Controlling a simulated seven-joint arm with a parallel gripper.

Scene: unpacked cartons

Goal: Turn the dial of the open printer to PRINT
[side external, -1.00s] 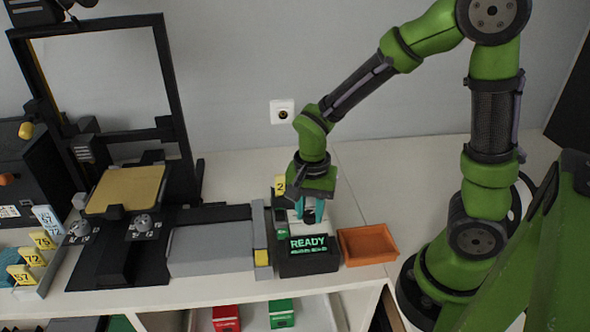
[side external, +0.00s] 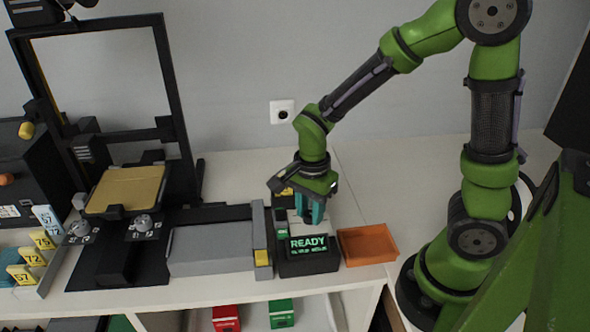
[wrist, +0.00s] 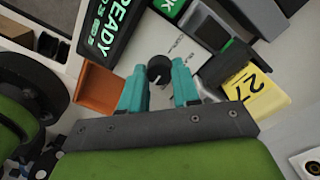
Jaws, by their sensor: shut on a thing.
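The small printer with a dark housing (side external: 308,267) stands near the counter's front edge, and its lit display (side external: 308,243) reads READY. The display also shows in the wrist view (wrist: 108,25). My gripper (side external: 311,217) points down over the printer's pale top panel. In the wrist view my gripper's teal fingers (wrist: 159,86) are shut on a dark round dial (wrist: 158,68) on that white panel. Faint lettering on the panel is too small to read, so the dial's setting cannot be told. The fingers hide the dial in the side view.
An orange tray (side external: 368,246) is just right of the printer. A yellow number tag (wrist: 256,92) stands close beside my fingers. The counter behind the tray is clear.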

